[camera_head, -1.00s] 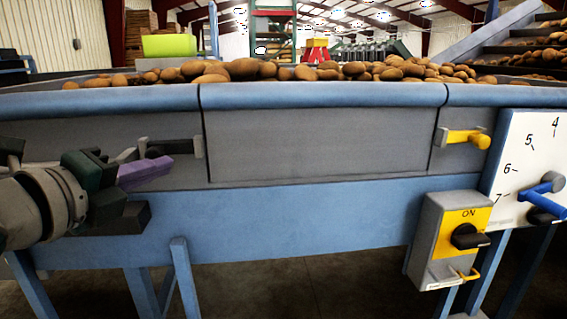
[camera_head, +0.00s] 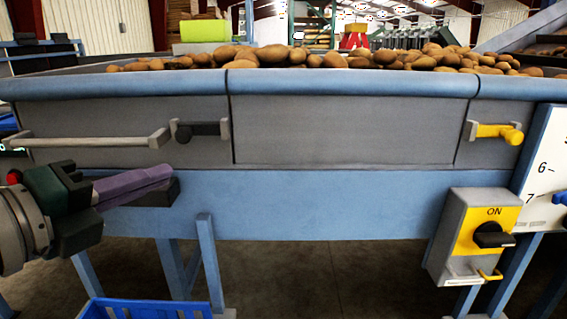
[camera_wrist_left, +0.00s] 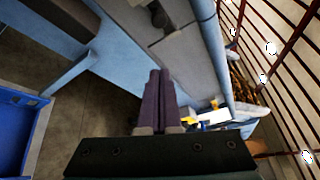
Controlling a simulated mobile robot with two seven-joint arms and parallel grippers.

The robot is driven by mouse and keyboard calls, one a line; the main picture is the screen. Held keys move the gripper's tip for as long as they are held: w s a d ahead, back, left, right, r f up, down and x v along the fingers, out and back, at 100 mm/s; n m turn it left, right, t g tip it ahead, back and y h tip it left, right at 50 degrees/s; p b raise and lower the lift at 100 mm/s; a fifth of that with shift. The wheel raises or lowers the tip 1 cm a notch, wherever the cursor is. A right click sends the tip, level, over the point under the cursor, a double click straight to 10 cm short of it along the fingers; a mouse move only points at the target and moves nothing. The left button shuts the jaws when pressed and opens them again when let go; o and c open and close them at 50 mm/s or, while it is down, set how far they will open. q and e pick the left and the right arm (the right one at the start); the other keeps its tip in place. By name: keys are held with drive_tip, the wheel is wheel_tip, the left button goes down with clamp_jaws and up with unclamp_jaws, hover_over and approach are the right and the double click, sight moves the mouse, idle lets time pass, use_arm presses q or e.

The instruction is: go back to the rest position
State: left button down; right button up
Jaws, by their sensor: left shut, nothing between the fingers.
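My left gripper (camera_head: 150,186) is at the left of the head view, in front of the blue frame of the potato grader (camera_head: 290,205) and below its grey side panel. Its purple fingers are together with nothing between them. In the left wrist view the closed fingers (camera_wrist_left: 160,98) point along the blue and grey machine side. The fingers look apart from the grey handle bar (camera_head: 85,142) and the dark handle (camera_head: 200,129) above them. My right gripper is in neither view.
Potatoes (camera_head: 385,57) lie on top of the grader. A switch box (camera_head: 459,225) marked ON, a yellow handle (camera_head: 498,132) and a white dial plate (camera_head: 543,180) are at the right. A blue crate (camera_head: 145,309) stands on the floor at the lower left.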

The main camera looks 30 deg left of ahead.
use_arm(q)
drive_tip(key=shift+r, duration=0.1)
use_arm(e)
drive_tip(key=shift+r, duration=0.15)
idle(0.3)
use_arm(q)
drive_tip(key=s+d+r+n+g+h+p, duration=0.2)
drive_tip(key=s+d+r+n+g+p, duration=1.2)
drive_tip(key=n+p, duration=0.9)
wheel_tip(320, 180, up, 34)
drive_tip(key=m+t+p, duration=0.1)
drive_tip(key=m+p, duration=0.2)
drive_tip(key=p, duration=3.4)
drive_tip(key=shift+w+d, duration=0.25)
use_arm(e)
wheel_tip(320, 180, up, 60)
use_arm(q)
drive_tip(key=shift+f, duration=0.15)
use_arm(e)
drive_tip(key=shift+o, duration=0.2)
